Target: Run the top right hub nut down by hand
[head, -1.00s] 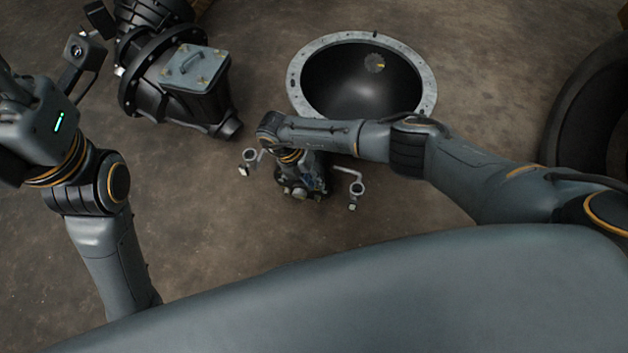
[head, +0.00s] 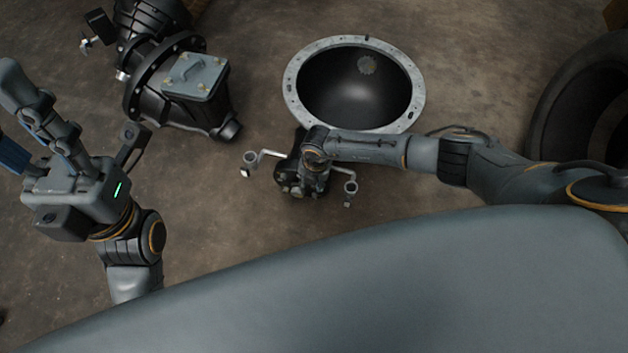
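My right arm reaches in from the right, and its wrist is bent down over a small dark assembly in the middle. My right gripper (head: 302,184) points down there, seen from above. Its fingers blend with the dark parts, so I cannot tell whether they are apart or closed on something. A bent rod with a ring end sticks out on each side of it, left (head: 252,160) and right (head: 350,188). No hub nut can be told apart. My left gripper (head: 22,118) is raised at the left, its fingers spread apart, partly cut off by the edge.
A black axle housing (head: 205,110) with a grey cover plate (head: 195,76) lies at upper left. A large bowl-shaped housing with a pale flange (head: 420,90) lies at upper centre. A black tyre (head: 550,100) is at the right edge. Bare floor lies between them.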

